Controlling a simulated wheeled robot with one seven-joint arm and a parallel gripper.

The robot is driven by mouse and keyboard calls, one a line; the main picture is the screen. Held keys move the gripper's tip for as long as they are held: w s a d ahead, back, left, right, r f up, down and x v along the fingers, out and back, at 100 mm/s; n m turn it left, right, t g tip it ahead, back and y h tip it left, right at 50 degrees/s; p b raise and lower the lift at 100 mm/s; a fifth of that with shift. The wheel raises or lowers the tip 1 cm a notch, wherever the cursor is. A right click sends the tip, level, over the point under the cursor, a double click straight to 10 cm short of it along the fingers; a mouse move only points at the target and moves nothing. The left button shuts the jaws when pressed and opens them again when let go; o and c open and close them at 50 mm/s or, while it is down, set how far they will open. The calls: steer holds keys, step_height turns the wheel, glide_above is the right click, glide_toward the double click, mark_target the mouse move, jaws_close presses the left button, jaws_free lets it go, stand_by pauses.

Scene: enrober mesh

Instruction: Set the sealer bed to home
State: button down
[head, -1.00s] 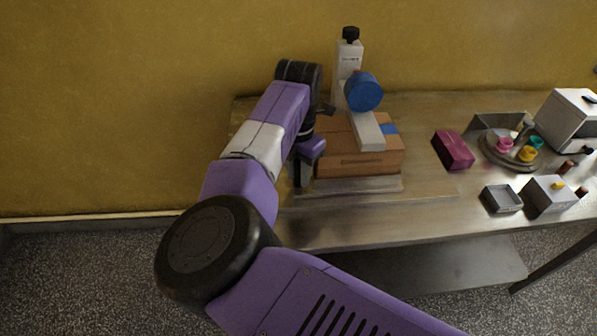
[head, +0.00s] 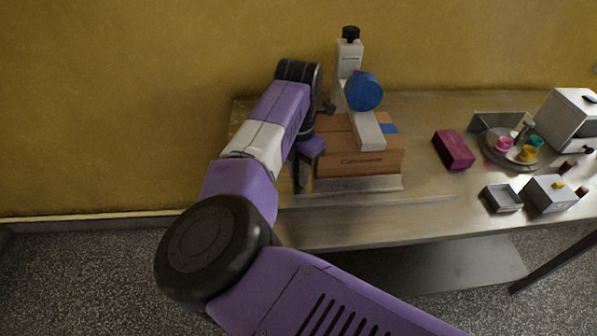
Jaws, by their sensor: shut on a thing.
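The sealer stands at the back left of the table in the head view. It has a white column (head: 349,62) with a black knob, a blue tape roll (head: 363,91) and a pale arm reaching over a cardboard box (head: 358,164). The box rests on the grey metal sealer bed (head: 358,184), under the pale arm. My gripper (head: 303,182) points down at the left end of the bed, close beside the box. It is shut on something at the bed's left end. My wrist and fingers hide the exact contact.
A magenta box (head: 454,150) lies right of the sealer. Further right are a round grey tray (head: 493,152) with coloured pieces, a small open grey tray (head: 502,198), a grey box (head: 550,193) and a white machine (head: 570,120). The table (head: 400,218) is bare in front of the bed.

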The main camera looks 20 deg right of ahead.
steer(key=shift+a, duration=0.1)
stand_by(0.7)
steer(key=w+a+b, duration=0.1)
steer(key=a, duration=0.3)
steer(key=w+a+b, duration=0.1)
steer(key=w+a, duration=0.1)
steer(key=a, duration=0.3)
steer(key=w+a+b, duration=0.1)
steer(key=a+b, duration=0.1)
steer(key=a, duration=0.3)
steer(key=shift+w+a, duration=0.2)
steer(key=shift+w, duration=0.2)
steer(key=shift+w+a+r, duration=0.15)
steer(key=shift+w+a, duration=0.1)
steer(key=shift+a, duration=0.5)
steer(key=c, duration=1.6)
jaws_free()
steer(key=shift+o, duration=0.2)
step_height(320, 180, up, 8)
steer(key=b, duration=0.1)
steer(key=shift+f, duration=0.2)
